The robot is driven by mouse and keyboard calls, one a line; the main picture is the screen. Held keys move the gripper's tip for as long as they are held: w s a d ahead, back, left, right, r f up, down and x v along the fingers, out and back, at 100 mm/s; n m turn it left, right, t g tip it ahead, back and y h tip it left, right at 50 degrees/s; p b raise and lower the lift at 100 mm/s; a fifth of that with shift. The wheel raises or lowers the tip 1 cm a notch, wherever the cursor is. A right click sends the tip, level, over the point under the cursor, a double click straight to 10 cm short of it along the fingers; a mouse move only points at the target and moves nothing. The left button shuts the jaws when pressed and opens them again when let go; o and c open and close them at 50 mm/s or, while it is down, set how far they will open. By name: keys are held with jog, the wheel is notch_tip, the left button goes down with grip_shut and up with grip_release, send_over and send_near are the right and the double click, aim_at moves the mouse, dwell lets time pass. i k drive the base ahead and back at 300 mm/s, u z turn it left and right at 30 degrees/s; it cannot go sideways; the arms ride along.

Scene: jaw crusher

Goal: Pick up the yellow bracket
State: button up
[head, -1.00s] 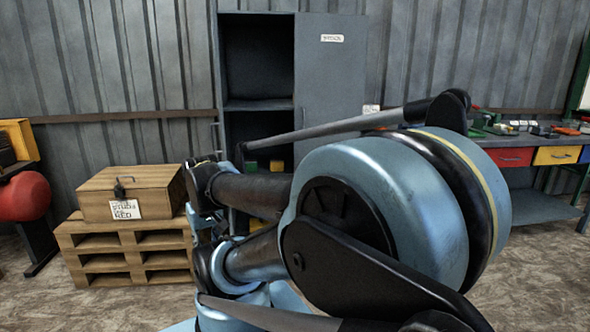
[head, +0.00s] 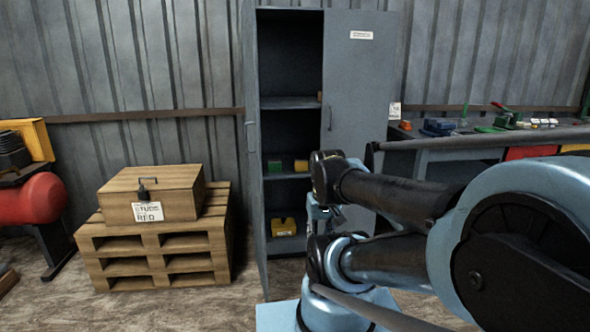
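A yellow piece, which looks like the yellow bracket (head: 284,227), sits low inside the open grey cabinet (head: 291,103). It has a dark notch in its top and a small pale label on its front. My gripper (head: 318,213) shows only as a small pale and dark shape below the arm's end, in front of the cabinet's right side. It appears apart from the yellow piece, to its right in the picture. My arm hides part of the gripper, and its fingers are too small to read.
A green block (head: 275,166) and a yellow block (head: 301,166) sit on the shelf above. A wooden box (head: 152,193) rests on pallets (head: 160,258) at left. A workbench (head: 425,150) with tools stands at right.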

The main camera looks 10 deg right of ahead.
aim_at(301, 164)
jog(key=z, duration=0.05)
jog(key=i, duration=1)
jog(key=u, duration=0.05)
